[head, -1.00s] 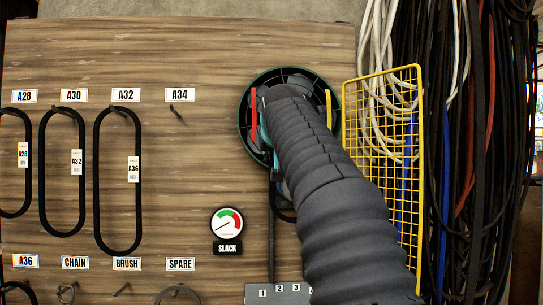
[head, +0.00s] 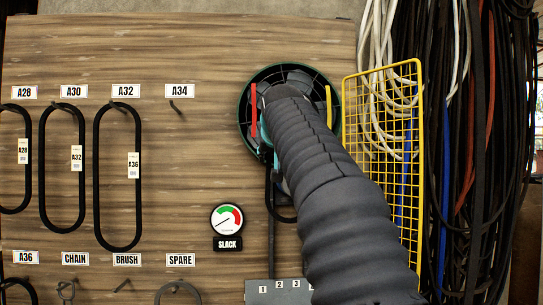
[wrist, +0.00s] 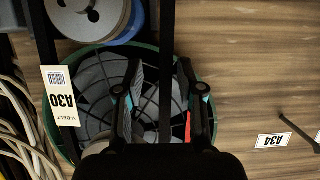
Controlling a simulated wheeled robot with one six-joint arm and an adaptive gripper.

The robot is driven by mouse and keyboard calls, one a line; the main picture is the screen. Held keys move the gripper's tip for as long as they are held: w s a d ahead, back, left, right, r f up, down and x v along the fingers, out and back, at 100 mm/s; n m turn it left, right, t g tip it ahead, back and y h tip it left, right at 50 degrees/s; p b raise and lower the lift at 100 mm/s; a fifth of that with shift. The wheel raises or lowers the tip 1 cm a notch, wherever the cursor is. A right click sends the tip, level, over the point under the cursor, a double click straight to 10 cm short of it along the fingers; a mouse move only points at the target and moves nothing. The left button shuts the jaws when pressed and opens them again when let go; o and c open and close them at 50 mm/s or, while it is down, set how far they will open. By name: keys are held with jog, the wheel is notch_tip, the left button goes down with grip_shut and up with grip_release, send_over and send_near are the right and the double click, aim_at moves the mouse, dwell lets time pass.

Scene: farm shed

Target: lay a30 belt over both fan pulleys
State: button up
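The A30 belt is a black loop; its tag (wrist: 60,95) is on the left strand in the wrist view, and the other strand (wrist: 166,70) runs between my gripper's fingers. My gripper (wrist: 162,75) is open around that strand, with gaps beside it, in front of the fan. A grey pulley (wrist: 88,14) with a blue part (wrist: 128,22) behind it sits at the wrist view's top, between the strands. In the head view the green-rimmed fan (head: 244,88) is mostly behind my arm. A black loop's lower bend (head: 284,217) shows beside the arm. Contact between belt and pulleys is hidden.
Tagged belts (head: 118,248) hang on the board at left; the A34 hook (head: 175,107) is empty. A slack gauge (head: 227,220) and a numbered plate (head: 278,292) are near the arm. A yellow wire grid (head: 415,130) and hanging cables (head: 470,150) stand at right.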

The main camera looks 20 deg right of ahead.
jog(key=v, duration=1.2)
jog(key=shift+s, duration=0.1)
jog(key=s+a+b, duration=0.2)
jog(key=s, duration=0.7)
jog(key=shift+s+a, duration=0.2)
jog(key=shift+a, duration=0.2)
dwell(1.0)
